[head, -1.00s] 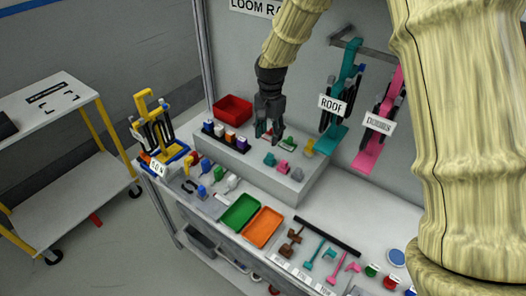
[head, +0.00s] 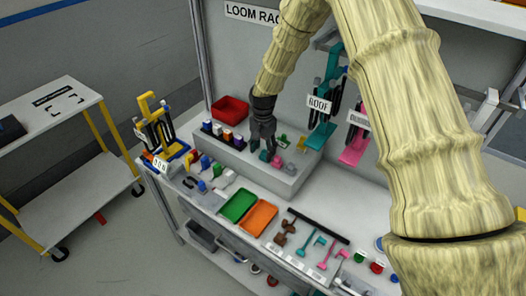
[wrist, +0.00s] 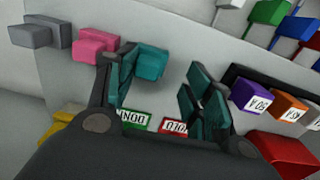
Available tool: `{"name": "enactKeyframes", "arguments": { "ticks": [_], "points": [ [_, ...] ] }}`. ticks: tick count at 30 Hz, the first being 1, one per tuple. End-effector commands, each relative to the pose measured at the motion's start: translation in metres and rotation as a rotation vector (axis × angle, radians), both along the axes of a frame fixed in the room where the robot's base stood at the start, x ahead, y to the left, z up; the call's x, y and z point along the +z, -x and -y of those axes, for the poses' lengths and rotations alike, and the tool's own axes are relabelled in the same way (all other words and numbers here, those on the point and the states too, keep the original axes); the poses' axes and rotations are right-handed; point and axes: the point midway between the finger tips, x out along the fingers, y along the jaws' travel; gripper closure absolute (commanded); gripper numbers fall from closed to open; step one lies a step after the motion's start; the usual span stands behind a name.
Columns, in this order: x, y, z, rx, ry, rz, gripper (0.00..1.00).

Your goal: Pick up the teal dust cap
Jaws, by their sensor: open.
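The teal dust cap (wrist: 152,62) is a small teal block on the grey raised shelf, beside a pink cap (wrist: 96,43). In the head view the teal cap (head: 265,155) sits just below my gripper (head: 262,142). In the wrist view my gripper (wrist: 162,74) is open, with teal-looking finger pads. The teal cap shows close to the left finger, toward the gap between the fingers, and part of it may be hidden by that finger. I cannot tell whether they touch. Nothing is held.
A grey cap (wrist: 38,33) lies past the pink one. A row of labelled purple, orange and white blocks (wrist: 250,95) and a red bin (head: 231,109) stand nearby. Green (head: 238,206) and orange (head: 259,217) trays lie in front. Hanging teal ROOF (head: 319,103) hardware is to the right.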

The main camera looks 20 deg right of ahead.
Motion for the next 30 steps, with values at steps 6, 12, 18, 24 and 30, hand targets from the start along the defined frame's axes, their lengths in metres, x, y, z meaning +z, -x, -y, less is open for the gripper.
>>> {"name": "enactKeyframes", "arguments": {
  "ticks": [6, 12, 18, 24, 30],
  "points": [
    [-0.001, 0.013, 0.001, 0.001, 0.001, 0.012, 0.55],
    [-0.007, 0.004, 0.001, 0.001, 0.001, 0.002, 0.59],
    [-0.012, -0.002, 0.001, 0.0, 0.001, -0.004, 0.9],
    [-0.014, -0.003, 0.001, 0.0, 0.001, -0.006, 0.9],
    [-0.013, -0.003, 0.001, 0.0, 0.001, -0.004, 0.91]
  ]
}}
